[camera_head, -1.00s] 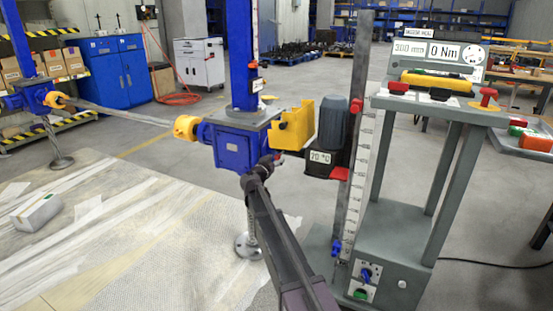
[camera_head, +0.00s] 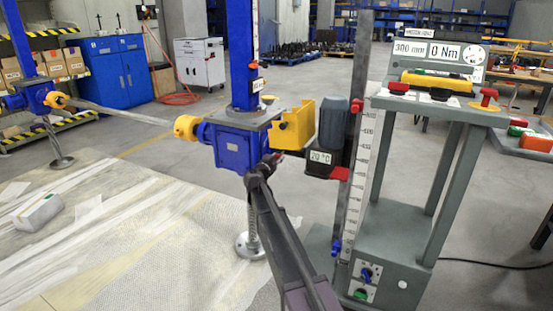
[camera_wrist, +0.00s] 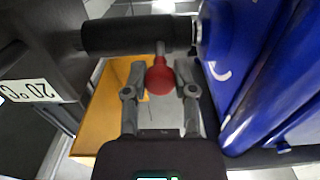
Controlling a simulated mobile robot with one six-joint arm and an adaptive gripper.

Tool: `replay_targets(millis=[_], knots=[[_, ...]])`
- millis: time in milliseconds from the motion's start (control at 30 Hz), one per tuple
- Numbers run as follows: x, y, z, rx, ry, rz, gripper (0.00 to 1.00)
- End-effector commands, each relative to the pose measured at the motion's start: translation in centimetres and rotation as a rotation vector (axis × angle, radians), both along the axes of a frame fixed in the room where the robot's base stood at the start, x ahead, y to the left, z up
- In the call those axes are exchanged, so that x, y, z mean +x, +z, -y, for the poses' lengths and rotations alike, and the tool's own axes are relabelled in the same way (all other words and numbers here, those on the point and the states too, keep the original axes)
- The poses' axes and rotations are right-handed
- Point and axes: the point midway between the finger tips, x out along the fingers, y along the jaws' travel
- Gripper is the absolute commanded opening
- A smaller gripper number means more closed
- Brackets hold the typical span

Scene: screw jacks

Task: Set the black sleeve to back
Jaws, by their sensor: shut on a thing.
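The black sleeve (camera_wrist: 125,36) lies across the top of the wrist view as a dark cylinder, between the dark motor side on the left and the blue gearbox (camera_wrist: 245,75) on the right. A short stem with a red ball knob (camera_wrist: 159,77) projects from it. My gripper (camera_wrist: 161,80) has its two grey fingers on either side of the red knob, shut on it. In the head view my gripper (camera_head: 268,162) is small and dark in front of the blue gearbox (camera_head: 236,148); the sleeve cannot be made out there.
A yellow guard (camera_head: 294,127) stands open above the shaft, close to my gripper. The motor (camera_head: 333,125) with a 20 °C label (camera_head: 321,157) is just right. A grey stand (camera_head: 410,215) with a scale and display fills the right side.

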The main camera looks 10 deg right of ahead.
Motion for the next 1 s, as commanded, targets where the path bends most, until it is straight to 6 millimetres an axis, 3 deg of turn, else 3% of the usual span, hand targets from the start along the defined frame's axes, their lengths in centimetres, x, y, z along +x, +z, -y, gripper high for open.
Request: replay_targets(millis=[500,833,867,967,1000], knots=[[-3.9,0.0,5.5,-0.001,-0.004,0.000,0.00],[-4.0,0.0,5.9,-0.001,-0.008,0.000,0.00],[-4.0,0.0,5.9,-0.001,-0.009,0.000,0.41],[-4.0,0.0,5.9,-0.001,-0.009,0.000,0.71],[-4.0,0.0,5.9,-0.001,-0.008,0.000,0.71]])
